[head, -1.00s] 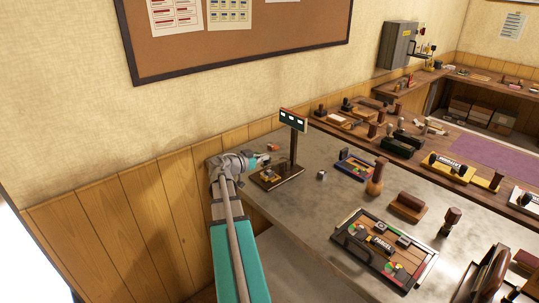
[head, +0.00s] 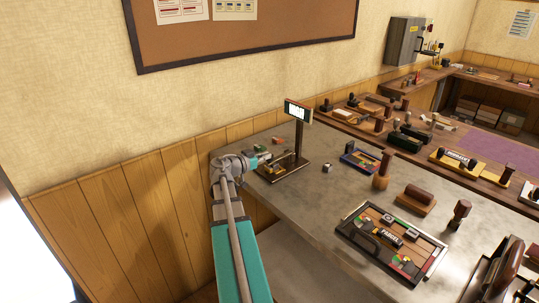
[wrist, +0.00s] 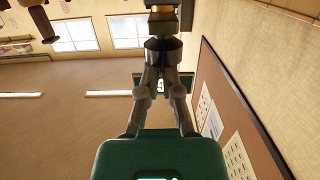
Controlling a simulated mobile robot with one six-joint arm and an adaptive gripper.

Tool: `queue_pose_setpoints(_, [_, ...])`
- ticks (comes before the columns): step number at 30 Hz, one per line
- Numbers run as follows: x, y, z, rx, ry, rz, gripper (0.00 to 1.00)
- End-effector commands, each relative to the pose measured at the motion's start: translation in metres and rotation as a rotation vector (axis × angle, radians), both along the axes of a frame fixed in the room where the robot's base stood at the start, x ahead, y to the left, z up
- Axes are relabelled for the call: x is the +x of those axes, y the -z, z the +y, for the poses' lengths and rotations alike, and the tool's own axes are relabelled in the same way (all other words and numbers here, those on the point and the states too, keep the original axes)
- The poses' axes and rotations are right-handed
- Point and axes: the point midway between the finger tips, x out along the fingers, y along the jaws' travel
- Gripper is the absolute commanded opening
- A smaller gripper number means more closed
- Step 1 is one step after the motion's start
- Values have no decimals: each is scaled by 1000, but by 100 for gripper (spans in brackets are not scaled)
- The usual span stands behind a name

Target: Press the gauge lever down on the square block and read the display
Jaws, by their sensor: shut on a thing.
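The gauge (head: 283,172) stands at the table's far left corner, with a dark base and upright post. Its display (head: 298,111) at the post top is lit white; the figures are too small to read. My gripper (head: 264,158) reaches in from the left, low beside the post. In the wrist view my gripper (wrist: 161,75) is shut on the gauge lever, whose dark rounded end (wrist: 163,50) shows at the fingertips. A yellowish block (head: 277,170) sits on the base under my gripper, partly hidden; I cannot tell whether lever and block touch.
A framed tray (head: 350,240), a blue-edged tray (head: 350,163) and wooden stamps (head: 382,175) stand to the right. The wall is close behind. Bare table lies in front of the gauge.

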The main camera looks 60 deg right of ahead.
Motion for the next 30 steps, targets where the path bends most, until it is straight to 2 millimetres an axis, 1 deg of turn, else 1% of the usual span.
queue_pose_setpoints(1, [-3,17,8,52,9,-50,0])
queue_pose_setpoints(6, [-3,17,9,51,9,-49,0])
queue_pose_setpoints(11, [0,20,18,47,6,-44,0])
queue_pose_setpoints(24, [12,30,66,13,1,-17,0])
queue_pose_setpoints(30, [17,32,83,2,1,-8,0])
